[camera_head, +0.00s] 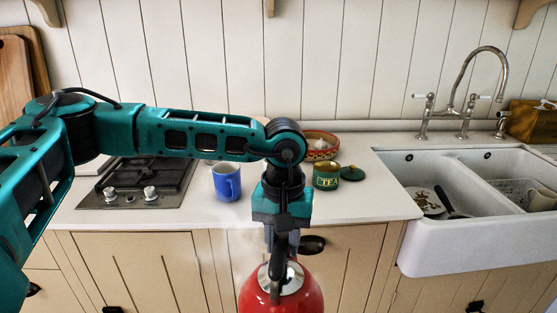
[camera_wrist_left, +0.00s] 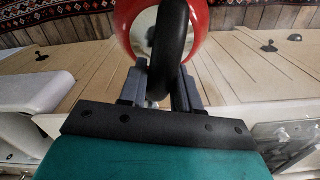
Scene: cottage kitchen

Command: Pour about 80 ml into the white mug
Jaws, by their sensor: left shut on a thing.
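My left gripper (camera_head: 283,232) is shut on the black handle of a red kettle (camera_head: 308,295). The kettle hangs in front of the cabinet doors, cut off by the bottom edge of the head view. In the left wrist view the gripper (camera_wrist_left: 160,90) closes around the handle, with the red kettle body (camera_wrist_left: 127,14) beyond it. A blue mug (camera_head: 227,183) stands on the counter, left of the gripper. My right gripper is not in view.
The counter (camera_head: 388,195) holds a hob (camera_head: 140,183), a green TEA tin (camera_head: 326,176), its loose lid (camera_head: 352,173) and a patterned bowl (camera_head: 318,148). A white double sink (camera_head: 470,240) with a tall tap (camera_head: 470,75) is at the right.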

